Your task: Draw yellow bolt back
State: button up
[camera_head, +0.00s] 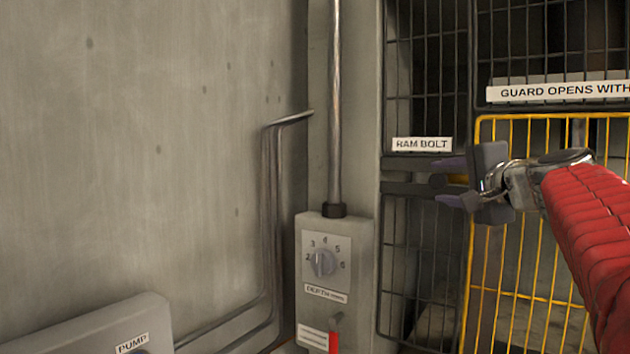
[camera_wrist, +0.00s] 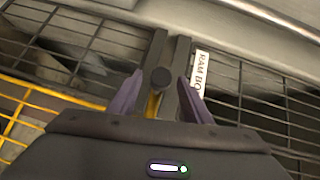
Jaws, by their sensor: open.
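The yellow bolt (camera_head: 458,179) lies in a dark horizontal rail under the RAM BOLT label (camera_head: 421,144), largely hidden behind my gripper. Its dark round knob (camera_head: 437,181) sticks out from the rail. In the wrist view the knob (camera_wrist: 161,77) shows ahead, with a bit of the yellow bolt (camera_wrist: 153,104) beside it. My gripper (camera_head: 450,182) is open in front of the rail, one purple finger above the knob and one below. In the wrist view my gripper (camera_wrist: 161,94) has a finger on each side of the knob, with gaps showing. I cannot tell whether either finger touches it.
A yellow mesh guard (camera_head: 530,235) stands right of the bolt, under a GUARD OPENS sign (camera_head: 560,91). Dark mesh (camera_head: 420,260) surrounds the rail. A grey depth-dial box (camera_head: 333,275) with a red handle stands left, and a PUMP box (camera_head: 95,328) is lower left.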

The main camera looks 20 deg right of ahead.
jog(key=shift+w+f, duration=0.15)
jog(key=shift+w, duration=1.1)
jog(key=shift+c, duration=0.3)
grip_shut()
